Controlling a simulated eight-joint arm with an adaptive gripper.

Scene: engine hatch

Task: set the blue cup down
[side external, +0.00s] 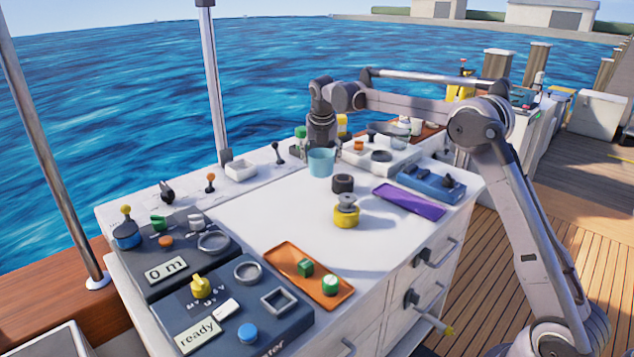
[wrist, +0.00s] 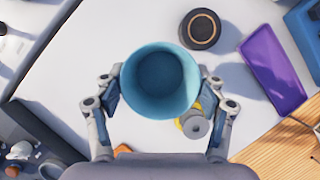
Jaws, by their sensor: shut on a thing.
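The light blue cup (side external: 321,162) is upright beneath my gripper (side external: 321,143) near the back of the white worktop (side external: 270,220). In the wrist view the cup (wrist: 161,82) is seen from above, its inside empty. The two fingers of my gripper (wrist: 160,95) press on its left and right sides. I cannot tell for sure whether the cup's base touches the worktop or hangs just above it.
A black ring-shaped piece (side external: 343,183) and a yellow-based knob piece (side external: 346,211) stand close by. A purple tray (side external: 409,201) lies to the right, and an orange tray (side external: 290,262) with green pieces in front. The worktop's left middle is clear.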

